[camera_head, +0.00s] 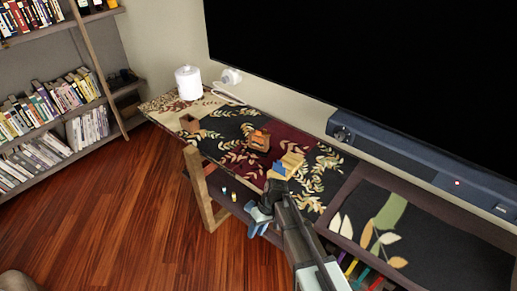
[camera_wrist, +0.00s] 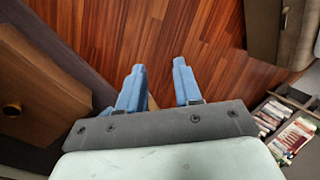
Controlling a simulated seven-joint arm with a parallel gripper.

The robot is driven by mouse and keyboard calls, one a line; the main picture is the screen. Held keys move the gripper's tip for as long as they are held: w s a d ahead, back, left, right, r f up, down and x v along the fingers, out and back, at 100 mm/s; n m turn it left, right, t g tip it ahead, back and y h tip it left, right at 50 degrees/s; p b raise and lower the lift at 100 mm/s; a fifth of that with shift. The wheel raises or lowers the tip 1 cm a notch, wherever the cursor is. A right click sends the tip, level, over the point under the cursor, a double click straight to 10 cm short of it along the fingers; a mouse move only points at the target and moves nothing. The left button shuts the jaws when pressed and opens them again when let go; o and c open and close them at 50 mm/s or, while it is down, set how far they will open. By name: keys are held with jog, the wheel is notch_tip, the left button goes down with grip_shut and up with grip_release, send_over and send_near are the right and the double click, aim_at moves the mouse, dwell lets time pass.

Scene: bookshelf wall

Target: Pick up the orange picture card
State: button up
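A small orange item (camera_head: 260,133) sits at a brown box (camera_head: 257,144) on the patterned cloth near the middle of the table in the head view. It may be the orange picture card, but it is too small to tell. My gripper (camera_head: 257,220) is in front of the table's front edge, below and apart from the orange item. In the wrist view my gripper (camera_wrist: 158,80) has its two blue fingers spread apart, with only wooden floor visible between them. No orange card shows in the wrist view.
A tan and blue object (camera_head: 290,163) lies right of the brown box. A small brown open box (camera_head: 189,123) and a white canister (camera_head: 188,83) stand farther left. A soundbar (camera_head: 420,155) runs under the large black screen. Bookshelves (camera_head: 55,100) stand left; the floor (camera_head: 140,215) between is clear.

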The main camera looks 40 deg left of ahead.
jog(key=w+a+r+n+t+y, duration=0.1)
jog(key=w+a+r, duration=0.45)
jog(key=r, duration=0.25)
jog(key=w+a+r+n+t, duration=0.1)
jog(key=w+a+r+n, duration=0.1)
jog(key=w+a+r, duration=0.35)
jog(key=w+a+r+n+y, duration=0.1)
jog(key=w+a+r, duration=0.4)
jog(key=r, duration=0.4)
jog(key=w+r+n+t+y, duration=0.1)
jog(key=w+r+n+t, duration=0.15)
jog(key=w+r, duration=0.95)
jog(key=shift+g, duration=0.45)
jog(key=x, duration=0.3)
jog(key=w+x, duration=0.1)
jog(key=x, duration=0.6)
jog(key=shift+w+d+f, duration=0.1)
jog(key=shift+w+f, duration=0.2)
jog(key=shift+f, duration=0.05)
jog(key=shift+a+x, duration=0.2)
jog(key=shift+x, duration=1.1)
jog(key=shift+a+x, duration=0.25)
jog(key=shift+x, duration=1.1)
jog(key=shift+s+r, duration=0.1)
jog(key=shift+r, duration=0.1)
jog(key=shift+c, duration=0.2)
grip_shut()
